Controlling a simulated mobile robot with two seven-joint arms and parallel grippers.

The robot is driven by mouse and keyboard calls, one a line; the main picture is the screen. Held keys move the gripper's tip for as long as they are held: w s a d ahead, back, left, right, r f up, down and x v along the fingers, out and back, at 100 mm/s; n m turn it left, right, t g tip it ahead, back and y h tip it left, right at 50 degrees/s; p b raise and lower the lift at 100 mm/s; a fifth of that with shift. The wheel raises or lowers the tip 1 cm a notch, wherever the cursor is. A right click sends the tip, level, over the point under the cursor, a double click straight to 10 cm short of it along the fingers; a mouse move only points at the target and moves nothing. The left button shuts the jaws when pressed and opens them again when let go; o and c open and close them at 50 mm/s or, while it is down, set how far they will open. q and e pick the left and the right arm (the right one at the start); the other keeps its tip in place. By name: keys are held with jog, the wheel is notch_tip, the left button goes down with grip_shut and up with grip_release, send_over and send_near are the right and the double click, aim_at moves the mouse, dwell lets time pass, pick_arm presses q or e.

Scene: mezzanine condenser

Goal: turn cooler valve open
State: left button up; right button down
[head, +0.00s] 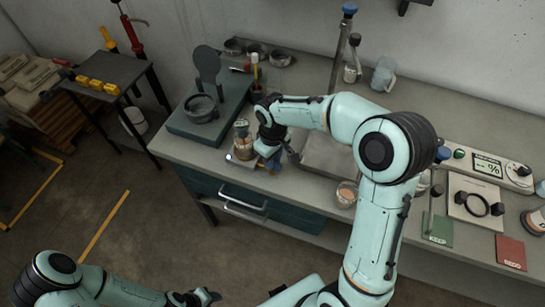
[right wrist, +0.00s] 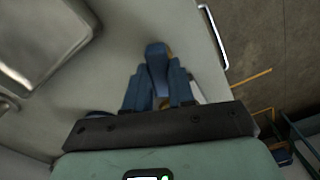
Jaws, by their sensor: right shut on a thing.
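My right gripper (head: 270,165) is low over the bench, beside a small glass vessel with brown contents (head: 242,142). In the right wrist view its two blue fingers (right wrist: 158,90) close around a blue lever-like handle (right wrist: 156,58), which I take to be the cooler valve handle. The handle's rounded end sticks out past the fingers; the valve body is hidden under the gripper. How far the valve is turned cannot be told. My left gripper (head: 207,297) is low at the bottom of the head view, away from the bench; its jaws are too small to read.
A dark green block with a round clamp (head: 202,108) stands left of the vessel. A metal tray (head: 322,160) and a stand rod (head: 341,50) are right of the gripper. A drawer handle (head: 243,208) juts from the bench front. A digital meter (head: 487,165) lies at right.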

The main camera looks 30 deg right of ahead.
jog(key=shift+n, duration=0.5)
jog(key=c, duration=1)
grip_release()
jog(key=shift+o, duration=0.2)
pick_arm(q)
jog(key=shift+w, duration=0.1)
pick_arm(e)
jog(key=shift+r, duration=0.15)
pick_arm(q)
jog(key=shift+w+r+p, duration=0.65)
jog(key=shift+w+r, duration=0.2)
jog(key=shift+r, duration=0.05)
pick_arm(e)
notch_tip(320, 180, up, 13)
